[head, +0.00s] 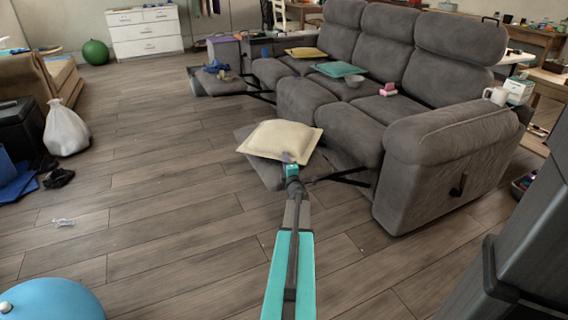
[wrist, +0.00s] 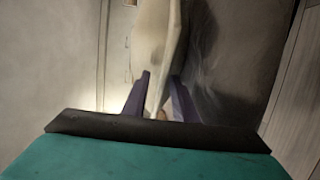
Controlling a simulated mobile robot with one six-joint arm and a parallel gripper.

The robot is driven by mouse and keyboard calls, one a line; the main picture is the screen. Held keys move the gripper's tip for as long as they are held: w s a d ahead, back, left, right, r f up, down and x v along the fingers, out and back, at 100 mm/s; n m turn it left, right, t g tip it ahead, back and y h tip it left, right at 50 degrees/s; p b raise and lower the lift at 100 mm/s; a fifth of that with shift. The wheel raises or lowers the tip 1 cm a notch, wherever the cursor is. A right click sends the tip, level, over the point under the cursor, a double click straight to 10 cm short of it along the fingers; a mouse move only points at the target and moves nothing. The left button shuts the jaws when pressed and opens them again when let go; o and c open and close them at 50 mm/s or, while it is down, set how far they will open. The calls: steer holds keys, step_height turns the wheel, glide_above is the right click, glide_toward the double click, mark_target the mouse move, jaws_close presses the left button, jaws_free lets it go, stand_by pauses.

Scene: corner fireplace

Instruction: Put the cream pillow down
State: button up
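The cream pillow (head: 279,139) is at the front of the grey sofa, over the extended footrest (head: 262,172) of its nearest seat. I cannot tell whether it touches the footrest. My gripper (head: 287,158) is at the pillow's near edge.
The grey sofa (head: 440,142) bears a yellow pillow (head: 306,53), a teal pillow (head: 338,69), a bowl (head: 354,81) and a pink item (head: 388,90). A white bag (head: 66,130) and a blue ball (head: 50,300) are at left. The floor between is mostly clear.

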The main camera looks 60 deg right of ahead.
steer(key=p+v, duration=0.1)
steer(key=v, duration=1.1)
stand_by(0.8)
